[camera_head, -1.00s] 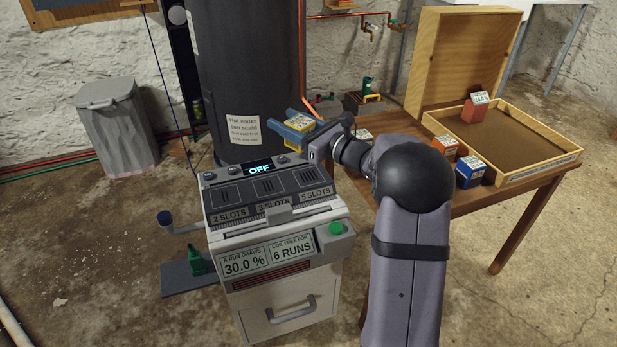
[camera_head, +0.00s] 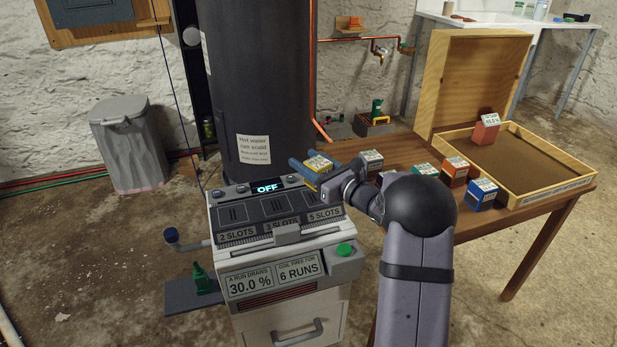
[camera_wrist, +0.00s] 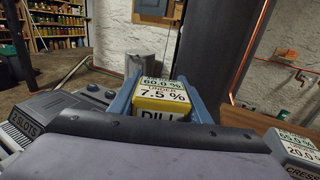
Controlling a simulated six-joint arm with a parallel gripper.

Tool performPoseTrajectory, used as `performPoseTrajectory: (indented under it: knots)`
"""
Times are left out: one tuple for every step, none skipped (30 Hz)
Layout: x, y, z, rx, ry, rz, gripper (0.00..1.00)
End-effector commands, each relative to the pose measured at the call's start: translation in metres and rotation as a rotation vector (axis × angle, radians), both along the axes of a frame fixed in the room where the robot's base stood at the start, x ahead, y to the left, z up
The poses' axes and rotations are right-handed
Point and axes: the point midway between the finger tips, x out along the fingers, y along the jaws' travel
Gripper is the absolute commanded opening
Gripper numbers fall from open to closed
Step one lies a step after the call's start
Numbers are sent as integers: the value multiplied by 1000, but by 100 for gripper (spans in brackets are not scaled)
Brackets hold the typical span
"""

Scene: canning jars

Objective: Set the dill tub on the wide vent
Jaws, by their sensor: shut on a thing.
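The yellow dill tub (camera_head: 319,163) has a white label on top and is held between the blue fingers of my gripper (camera_head: 312,167). In the wrist view the tub (camera_wrist: 160,97) sits between both fingers, its DILL label partly cut off by the gripper body. The wide vent (camera_head: 311,199), labelled 5 SLOTS, is the right one of three dark vents on top of the grey machine (camera_head: 285,240). In the head view the tub appears above and behind this vent; the exact gap cannot be told.
The machine's display (camera_head: 267,186) reads OFF. A grey cress tub (camera_head: 371,160), an orange tub (camera_head: 455,170) and a blue tub (camera_head: 482,194) stand on the wooden table (camera_head: 530,235) at right. A red tub (camera_head: 487,128) is at the open wooden case (camera_head: 550,186). A dark tank (camera_head: 255,90) rises behind the machine.

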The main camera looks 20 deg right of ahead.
Motion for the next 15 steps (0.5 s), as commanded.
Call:
performPoseTrajectory:
  knots:
    - [0, 0, -2, 0, -1, 0, 20]
    - [0, 0, -2, 0, -1, 0, 20]
    - [0, 0, -2, -1, -1, 0, 20]
    - [0, 0, -2, -1, -1, 0, 20]
    - [0, 0, -2, 0, -1, 0, 20]
    - [0, 0, -4, 0, 0, 0, 20]
    - [0, 0, -6, 0, 0, 0, 20]
    - [0, 0, -9, 1, 0, 0, 20]
    - [0, 0, -13, 2, 1, 0, 20]
    - [0, 0, -16, 2, 1, 0, 20]
    - [0, 0, -20, 3, 1, 0, 20]
    - [0, 0, -26, 2, 1, 0, 20]
    - [0, 0, -30, 2, 1, 0, 20]
    - [0, 0, -33, 2, 1, 0, 20]
    - [0, 0, -36, 1, 0, 0, 20]
